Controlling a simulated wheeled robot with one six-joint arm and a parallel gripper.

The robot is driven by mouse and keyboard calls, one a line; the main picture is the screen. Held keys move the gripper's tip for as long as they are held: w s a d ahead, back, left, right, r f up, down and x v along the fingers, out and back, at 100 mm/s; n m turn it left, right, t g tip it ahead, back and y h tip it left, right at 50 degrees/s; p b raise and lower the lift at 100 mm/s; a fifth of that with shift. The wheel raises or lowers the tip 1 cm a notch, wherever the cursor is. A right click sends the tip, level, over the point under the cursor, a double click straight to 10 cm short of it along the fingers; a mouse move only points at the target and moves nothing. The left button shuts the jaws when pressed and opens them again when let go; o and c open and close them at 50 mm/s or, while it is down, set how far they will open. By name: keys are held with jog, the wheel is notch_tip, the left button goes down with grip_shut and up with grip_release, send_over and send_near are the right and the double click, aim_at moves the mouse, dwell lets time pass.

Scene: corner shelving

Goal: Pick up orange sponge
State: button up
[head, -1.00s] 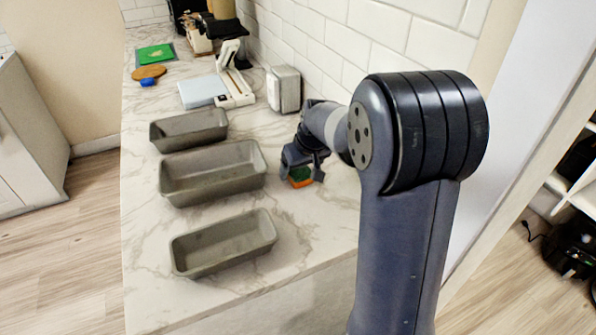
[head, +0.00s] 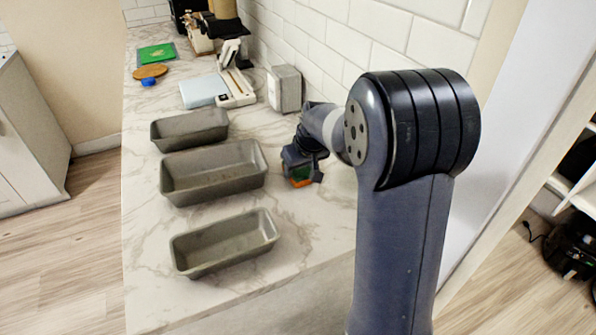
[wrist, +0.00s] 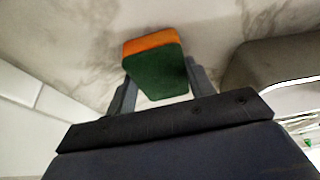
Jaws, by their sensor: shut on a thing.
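The orange sponge (head: 301,182) has a green top layer and an orange lower layer. It is at the marble counter, right of the middle loaf pan, and my arm partly covers it in the head view. My gripper (head: 301,175) is over it and shut on it. In the wrist view the sponge (wrist: 153,68) sits between the two fingers of my gripper (wrist: 157,90), with one finger at each side. I cannot tell whether the sponge still touches the counter.
Three grey loaf pans stand left of my gripper: a far one (head: 190,141), a middle one (head: 170,194) and a near one (head: 181,266). A metal napkin box (head: 285,89) stands behind, near the tiled wall (head: 330,60). The counter (head: 320,225) in front is clear.

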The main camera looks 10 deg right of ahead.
aim_at(300, 171)
jog(key=shift+r, duration=0.1)
notch_tip(300, 171, up, 10)
dwell(0.4)
jog(key=o, duration=0.3)
jog(key=shift+c, duration=1.2)
